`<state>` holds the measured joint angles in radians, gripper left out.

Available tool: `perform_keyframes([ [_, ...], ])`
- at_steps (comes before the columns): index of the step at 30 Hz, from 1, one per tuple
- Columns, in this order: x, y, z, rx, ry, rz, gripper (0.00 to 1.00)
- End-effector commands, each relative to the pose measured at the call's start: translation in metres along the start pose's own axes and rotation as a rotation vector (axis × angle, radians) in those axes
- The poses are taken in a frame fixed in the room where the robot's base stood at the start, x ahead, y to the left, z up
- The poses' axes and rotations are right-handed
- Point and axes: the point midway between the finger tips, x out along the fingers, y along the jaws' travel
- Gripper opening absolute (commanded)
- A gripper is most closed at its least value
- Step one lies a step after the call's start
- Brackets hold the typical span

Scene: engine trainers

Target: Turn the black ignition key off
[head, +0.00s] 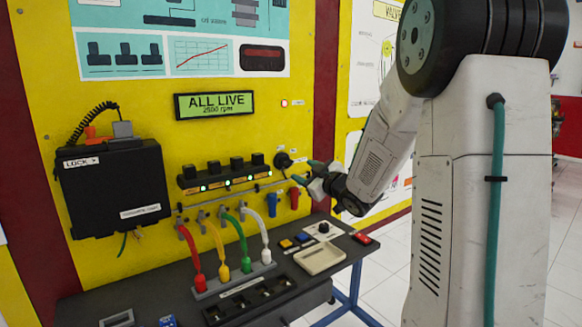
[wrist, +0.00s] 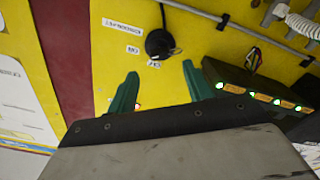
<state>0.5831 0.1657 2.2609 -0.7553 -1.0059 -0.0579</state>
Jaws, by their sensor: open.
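The black ignition key (head: 284,160) sits in its switch on the yellow panel, right of the row of black coil units. It also shows in the wrist view (wrist: 158,43), upper middle, with small white labels around it. My gripper (head: 312,173) is just right of the key in the head view. In the wrist view my gripper (wrist: 160,82) has its two green fingers apart with nothing between them. The key lies beyond the fingertips, roughly centred between them, and no contact shows. The label lettering by the key is too small to read surely.
A display (head: 216,105) reads "ALL LIVE 2500 rpm", and a red lamp (head: 284,103) glows beside it. The coil units (head: 222,172) have green lights. A metal rail (wrist: 245,35) runs near the key. Blue (head: 272,204) and red (head: 294,198) fittings hang below. A dark bench (head: 335,282) stands beneath.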

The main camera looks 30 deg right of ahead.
Motion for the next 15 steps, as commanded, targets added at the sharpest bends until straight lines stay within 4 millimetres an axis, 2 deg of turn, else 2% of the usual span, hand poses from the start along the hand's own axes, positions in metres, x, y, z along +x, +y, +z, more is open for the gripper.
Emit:
perform_keyframes([
  [9,0.049,-0.001,-0.001,0.000,0.002,-0.001,0.51],
  [15,0.069,0.000,-0.001,0.000,0.002,0.000,0.51],
])
